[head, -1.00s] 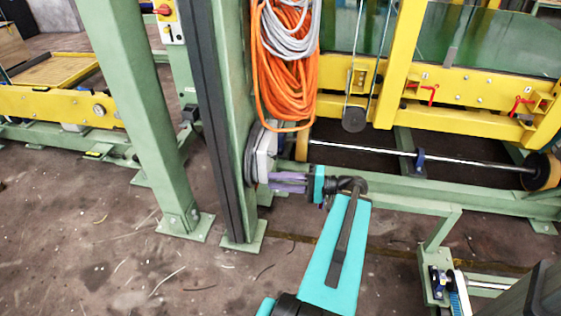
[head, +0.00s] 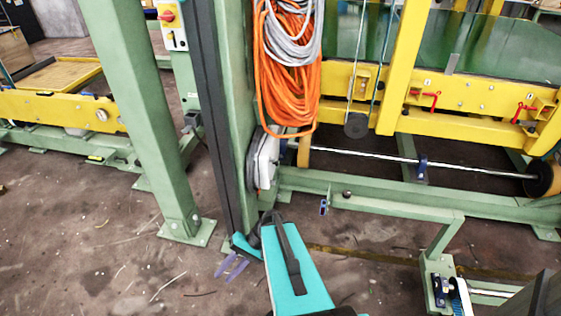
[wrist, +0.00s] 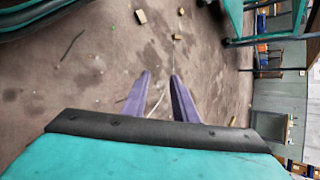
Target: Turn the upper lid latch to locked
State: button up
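A white and grey box (head: 264,160) is fixed low on the green column, seen nearly edge-on in the head view. No lid latch can be made out on it, and its front face is largely turned away. My gripper (head: 230,267) is below and left of the box, in front of the column foot, apart from it. In the wrist view my gripper (wrist: 160,76) has its two purple fingers spread with a gap between them and nothing held.
Orange cable coils (head: 287,75) hang above the box. A green leaning post (head: 140,120) stands at left, with a red-knobbed switch panel (head: 170,25) behind. A yellow frame (head: 460,90) with red handles and a green beam (head: 400,203) extend right.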

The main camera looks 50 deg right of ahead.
jog(key=s+a+f+n+g+h, duration=0.3)
jog(key=s+a+f+n+h, duration=0.1)
jog(key=s+f, duration=0.3)
jog(key=s+a+f+n+g+h, duration=0.4)
jog(key=s+f, duration=0.3)
jog(key=f, duration=0.2)
jog(key=shift+a+f+h, duration=0.35)
jog(key=shift+f+h, duration=0.05)
jog(key=shift+h, duration=0.5)
jog(key=shift+s+a, duration=0.1)
jog(key=shift+a, duration=0.05)
